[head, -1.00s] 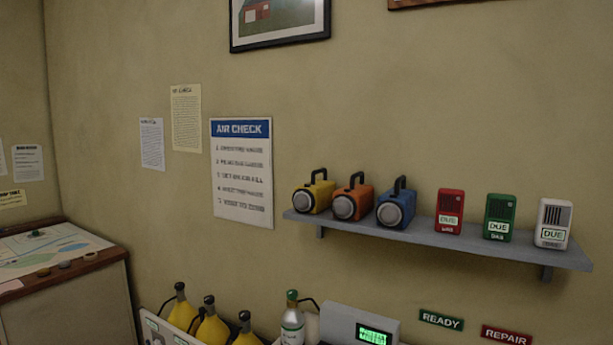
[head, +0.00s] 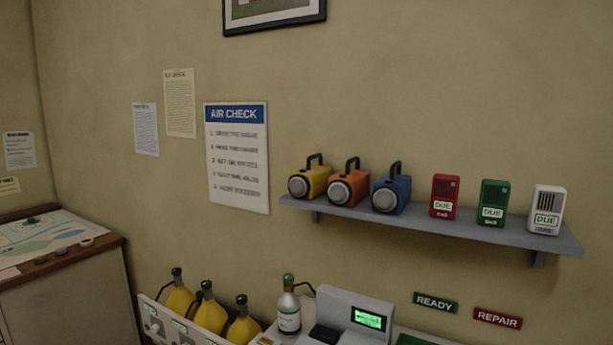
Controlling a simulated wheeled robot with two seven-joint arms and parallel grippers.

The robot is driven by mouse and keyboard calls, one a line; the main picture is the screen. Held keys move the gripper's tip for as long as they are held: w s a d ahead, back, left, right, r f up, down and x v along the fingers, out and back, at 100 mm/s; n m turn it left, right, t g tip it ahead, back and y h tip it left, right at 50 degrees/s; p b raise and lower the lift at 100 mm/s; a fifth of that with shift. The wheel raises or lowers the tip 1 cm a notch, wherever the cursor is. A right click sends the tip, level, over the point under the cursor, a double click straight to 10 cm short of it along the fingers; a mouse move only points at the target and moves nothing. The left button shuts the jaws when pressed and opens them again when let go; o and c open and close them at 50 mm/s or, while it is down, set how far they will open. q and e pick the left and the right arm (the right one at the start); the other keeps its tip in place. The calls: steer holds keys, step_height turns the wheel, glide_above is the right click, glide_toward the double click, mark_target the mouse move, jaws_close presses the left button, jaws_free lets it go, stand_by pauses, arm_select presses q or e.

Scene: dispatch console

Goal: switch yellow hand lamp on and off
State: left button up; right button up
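The yellow hand lamp (head: 317,179) stands at the left end of the grey wall shelf (head: 420,223). It has a black handle on top and a round grey lens facing front left. Its lens looks grey and unlit. An orange hand lamp (head: 355,186) stands close to its right, then a blue hand lamp (head: 397,192). Neither of my grippers is in the head view.
Red (head: 444,197), green (head: 493,203) and white (head: 547,210) boxes marked DUE share the shelf. Below stand yellow cylinders (head: 207,311), a grey-white bottle (head: 289,313) and a device with a green screen (head: 369,319). A map table (head: 70,262) is at left.

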stand_by(0.4)
steer(key=shift+w+r, duration=0.1)
steer(key=shift+w, duration=0.2)
jaws_close()
steer(key=shift+s+a, duration=0.1)
steer(key=shift+s, duration=0.4)
steer(key=shift+w, duration=0.4)
steer(key=shift+w, duration=0.25)
